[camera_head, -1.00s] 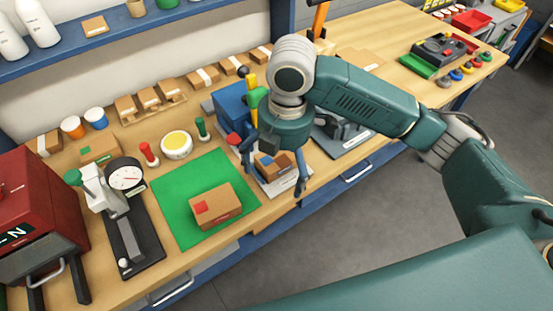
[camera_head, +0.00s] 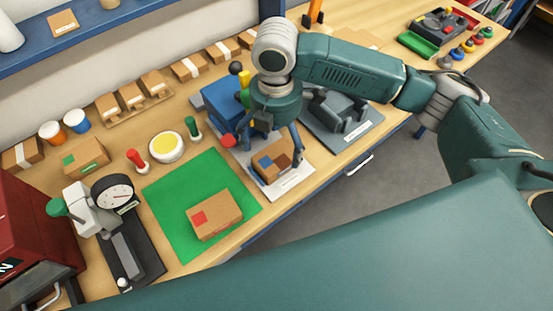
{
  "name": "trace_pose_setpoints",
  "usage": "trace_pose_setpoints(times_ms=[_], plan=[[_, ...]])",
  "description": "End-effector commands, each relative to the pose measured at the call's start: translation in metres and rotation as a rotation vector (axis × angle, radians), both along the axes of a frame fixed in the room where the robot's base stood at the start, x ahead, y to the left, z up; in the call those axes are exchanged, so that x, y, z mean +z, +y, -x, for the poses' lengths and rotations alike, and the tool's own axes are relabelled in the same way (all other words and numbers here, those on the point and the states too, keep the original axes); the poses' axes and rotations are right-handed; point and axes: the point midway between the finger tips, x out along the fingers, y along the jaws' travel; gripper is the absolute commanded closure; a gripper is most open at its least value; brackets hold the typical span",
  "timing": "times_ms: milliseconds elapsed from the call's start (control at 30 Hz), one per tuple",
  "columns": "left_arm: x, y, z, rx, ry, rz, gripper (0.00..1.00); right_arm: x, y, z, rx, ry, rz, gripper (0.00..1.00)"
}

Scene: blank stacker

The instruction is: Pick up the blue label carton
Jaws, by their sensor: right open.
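The blue label carton (camera_head: 264,162) is a small brown box with a blue patch and a darker brown patch on top. It rests on a white sheet or plate (camera_head: 293,181) right of the green mat. My right gripper (camera_head: 270,147) is open, pointing down above and just behind the carton. One finger shows beside the carton's far right side; the other is partly lost against the blue bin. The carton does not look held. My left gripper is out of view.
A red label carton (camera_head: 213,218) lies on the green mat (camera_head: 168,204). A green label carton (camera_head: 88,158) stands at the left. A blue bin (camera_head: 222,102), red and green stamps, a dial scale (camera_head: 112,193) and a grey device (camera_head: 340,112) crowd the bench.

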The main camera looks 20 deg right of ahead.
Motion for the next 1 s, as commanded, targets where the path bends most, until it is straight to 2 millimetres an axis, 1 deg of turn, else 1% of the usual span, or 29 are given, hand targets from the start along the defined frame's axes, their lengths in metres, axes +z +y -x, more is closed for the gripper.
trace_pose_setpoints(times_ms=[67,167,267,300,400,500,667,700,733,800,867,900,1000], plan=[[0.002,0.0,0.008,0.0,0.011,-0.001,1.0,-0.004,0.0,0.0,-0.002,0.002,0.001,0.01],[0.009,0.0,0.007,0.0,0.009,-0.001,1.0,-0.015,0.002,-0.002,-0.002,0.004,0.001,0.01],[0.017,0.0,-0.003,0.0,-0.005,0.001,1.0,-0.031,0.005,-0.005,-0.002,0.005,0.002,0.01],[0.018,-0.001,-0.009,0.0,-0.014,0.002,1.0,-0.037,0.005,-0.006,-0.003,0.003,0.002,0.01],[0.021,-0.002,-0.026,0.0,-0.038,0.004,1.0,-0.049,0.005,-0.006,-0.001,0.002,0.001,0.01],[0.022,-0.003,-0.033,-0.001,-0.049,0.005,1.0,-0.054,0.005,-0.006,0.0,-0.001,0.001,0.01],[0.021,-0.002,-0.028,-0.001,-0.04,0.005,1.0,-0.054,0.005,-0.007,0.0,-0.001,0.001,0.01],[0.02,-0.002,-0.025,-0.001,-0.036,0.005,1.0,-0.054,0.005,-0.007,0.0,-0.001,0.001,0.03],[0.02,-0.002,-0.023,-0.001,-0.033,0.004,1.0,-0.054,0.005,-0.007,0.0,-0.001,0.001,0.09],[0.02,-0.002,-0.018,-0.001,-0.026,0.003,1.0,-0.054,0.005,-0.007,0.0,-0.001,0.001,0.23],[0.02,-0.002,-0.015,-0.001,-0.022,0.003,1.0,-0.054,0.005,-0.007,0.0,-0.001,0.001,0.35],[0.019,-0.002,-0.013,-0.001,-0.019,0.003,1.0,-0.054,0.005,-0.006,0.0,-0.001,0.0,0.43],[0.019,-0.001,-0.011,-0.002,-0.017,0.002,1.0,-0.054,0.005,-0.007,0.0,-0.001,0.0,0.44]])
